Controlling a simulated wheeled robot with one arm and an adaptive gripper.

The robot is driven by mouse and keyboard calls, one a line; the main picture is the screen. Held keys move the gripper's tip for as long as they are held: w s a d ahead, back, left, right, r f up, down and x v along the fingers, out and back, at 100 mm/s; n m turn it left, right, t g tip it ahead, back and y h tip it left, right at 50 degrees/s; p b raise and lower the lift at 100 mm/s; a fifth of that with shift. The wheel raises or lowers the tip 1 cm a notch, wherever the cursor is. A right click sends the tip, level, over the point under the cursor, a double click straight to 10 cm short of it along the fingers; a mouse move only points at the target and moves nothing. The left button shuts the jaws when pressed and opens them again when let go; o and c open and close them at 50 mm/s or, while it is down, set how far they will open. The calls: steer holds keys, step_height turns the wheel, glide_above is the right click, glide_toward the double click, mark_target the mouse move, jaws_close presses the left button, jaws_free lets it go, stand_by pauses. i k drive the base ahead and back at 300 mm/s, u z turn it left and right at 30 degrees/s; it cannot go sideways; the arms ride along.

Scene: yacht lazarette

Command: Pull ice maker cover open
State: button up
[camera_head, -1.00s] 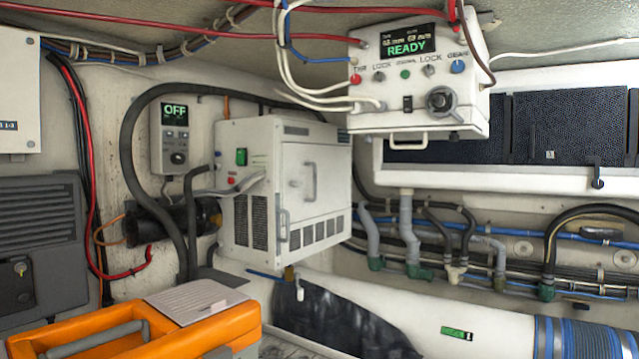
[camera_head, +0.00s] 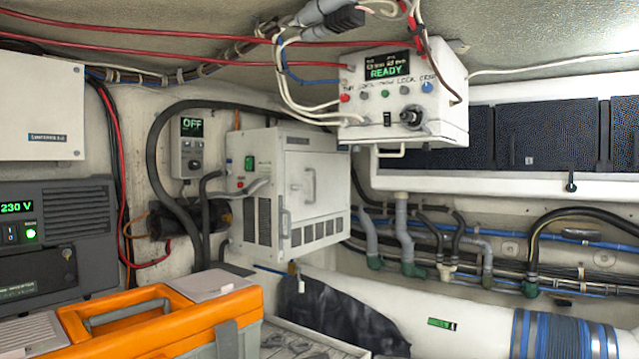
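A white box unit (camera_head: 262,205), which looks like the ice maker, is mounted at the back wall in the middle of the view. Its front carries a square hatch-like cover (camera_head: 298,165) with an upright handle (camera_head: 310,185). A second, smaller handle (camera_head: 285,223) sits at the lower left edge of the front. The cover looks closed, flush with the front. Vent slots show on the box's side and lower front. My gripper is not in view.
An orange toolbox (camera_head: 160,325) stands low at the front left. A white control box reading READY (camera_head: 400,95) hangs from the ceiling at upper right, with cables around it. Black hoses (camera_head: 155,160) loop left of the white unit. A wide white duct (camera_head: 400,300) runs below.

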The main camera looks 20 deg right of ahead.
mark_target(325, 178)
steer(key=z, duration=1)
steer(key=i, duration=0.65)
steer(key=u, duration=0.45)
